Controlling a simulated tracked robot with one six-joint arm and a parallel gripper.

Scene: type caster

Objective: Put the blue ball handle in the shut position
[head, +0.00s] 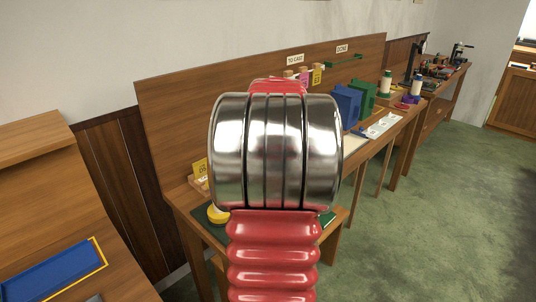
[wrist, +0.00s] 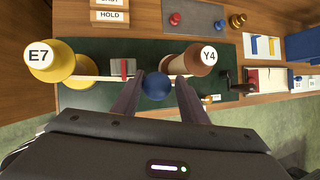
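The blue ball handle (wrist: 157,86) shows in the wrist view, over a dark green surface. My gripper (wrist: 160,79) is open, with one dark finger on each side of the ball in the picture. The left finger looks close to the ball, and a small gap shows at the right finger. I cannot tell whether either touches it. The handle's stem and pivot are hidden, so its position is unclear. In the head view my arm covers the middle, and neither gripper nor ball shows.
A yellow spool marked E7 (wrist: 52,62) and a brown spool marked Y4 (wrist: 193,60) flank the ball, with a pale rod between. A red and grey block (wrist: 122,68) stands left of the ball. A HOLD sign (wrist: 109,16) is behind. Green floor (head: 460,190) is clear at right.

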